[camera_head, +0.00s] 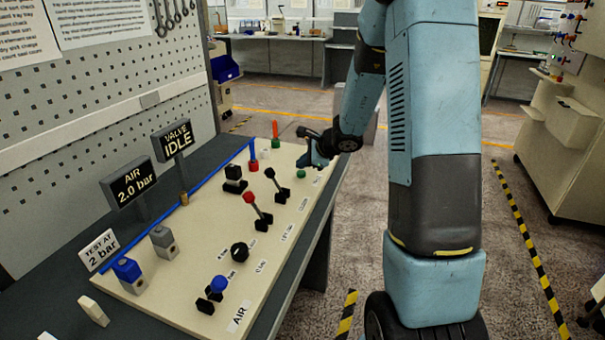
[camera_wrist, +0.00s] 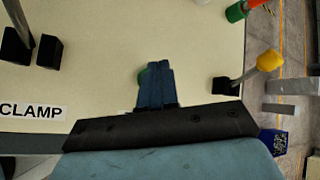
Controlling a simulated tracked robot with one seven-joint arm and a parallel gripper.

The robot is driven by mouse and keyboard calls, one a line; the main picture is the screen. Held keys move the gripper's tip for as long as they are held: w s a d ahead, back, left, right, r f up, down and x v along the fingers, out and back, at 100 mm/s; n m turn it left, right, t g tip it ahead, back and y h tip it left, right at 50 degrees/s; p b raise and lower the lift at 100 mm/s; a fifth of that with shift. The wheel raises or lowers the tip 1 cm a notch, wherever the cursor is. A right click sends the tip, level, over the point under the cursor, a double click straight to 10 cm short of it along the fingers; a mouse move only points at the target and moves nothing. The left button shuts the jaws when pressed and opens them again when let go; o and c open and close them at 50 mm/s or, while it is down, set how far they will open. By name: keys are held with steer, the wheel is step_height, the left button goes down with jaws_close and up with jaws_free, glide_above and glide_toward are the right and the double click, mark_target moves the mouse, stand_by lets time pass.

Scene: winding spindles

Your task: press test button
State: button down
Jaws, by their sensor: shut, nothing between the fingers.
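A green button (camera_head: 301,174) sits near the right edge of the cream panel (camera_head: 190,270), at its far end. My gripper (camera_head: 305,163) is shut and empty, pointing down just above the green button in the head view. One display (camera_head: 177,138) reads "VALVE IDLE", another display (camera_head: 132,183) reads "AIR 2.0 bar". A sign (camera_head: 98,250) reads "TEST AT 2 bar".
A black-knobbed lever (camera_head: 272,174) and a red-knobbed lever (camera_head: 250,200) stand left of my gripper. Nearer are a black knob (camera_head: 239,252) and a blue-knobbed lever (camera_head: 219,284). In the wrist view a yellow-tipped lever (camera_wrist: 268,60) stands to the right of my fingers.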

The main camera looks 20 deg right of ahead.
mark_target(303, 174)
steer(key=shift+f, duration=0.15)
steer(key=shift+f, duration=0.2)
steer(key=shift+f, duration=0.5)
stand_by(0.8)
steer(key=shift+r, duration=0.95)
steer(key=shift+r, duration=0.1)
steer(key=shift+r, duration=2.4)
